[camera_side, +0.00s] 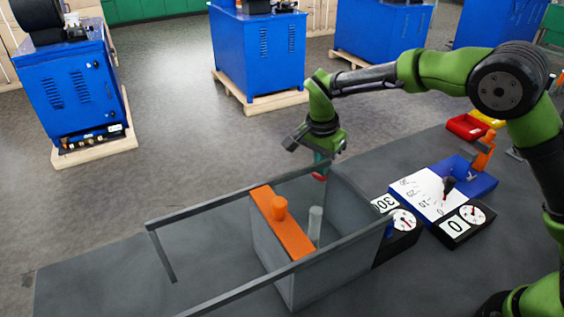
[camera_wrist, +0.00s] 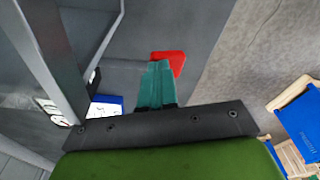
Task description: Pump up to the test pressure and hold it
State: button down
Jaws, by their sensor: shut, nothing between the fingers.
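My gripper (camera_side: 320,160) is over the far side of the grey open-framed box (camera_side: 270,245). Its teal fingers (camera_wrist: 155,85) are shut and empty. A red piece (camera_wrist: 168,60) shows just past the fingertips in the wrist view, and below them in the side view (camera_side: 319,177); I cannot tell whether they touch. The box has an orange bar with an orange knob (camera_side: 279,208) and a pale cylinder (camera_side: 315,226). One gauge (camera_side: 404,220) stands by a card reading 30, another (camera_side: 472,214) by a card reading 0. A black-handled lever (camera_side: 449,187) stands at a white scale panel (camera_side: 425,196).
Grey rails (camera_side: 215,205) extend left from the box. A blue base with an orange upright part (camera_side: 485,152) stands right of the panel. Red (camera_side: 467,127) and yellow (camera_side: 488,118) bins lie behind. Blue cabinets (camera_side: 70,85) on pallets stand on the floor beyond the bench.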

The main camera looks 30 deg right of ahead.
jog(key=a, duration=0.3)
jog(key=shift+s+a+r+y, duration=0.1)
jog(key=shift+s+r+y, duration=0.2)
jog(key=shift+s+r, duration=0.05)
notch_tip(320, 180, up, 7)
jog(key=d, duration=0.2)
jog(key=shift+w+r, duration=0.2)
jog(key=shift+d, duration=0.1)
dwell(0.5)
jog(key=r, duration=0.2)
jog(key=shift+w+d+r, duration=0.25)
jog(key=shift+d+r, duration=0.05)
jog(key=shift+d, duration=0.05)
jog(key=shift+f, duration=0.15)
jog(key=shift+w+d+f, duration=0.1)
jog(key=shift+d+f, duration=0.05)
jog(key=shift+f, duration=1.55)
jog(key=shift+w+d+f, duration=0.1)
jog(key=shift+d+f, duration=0.05)
jog(key=shift+f, duration=1.55)
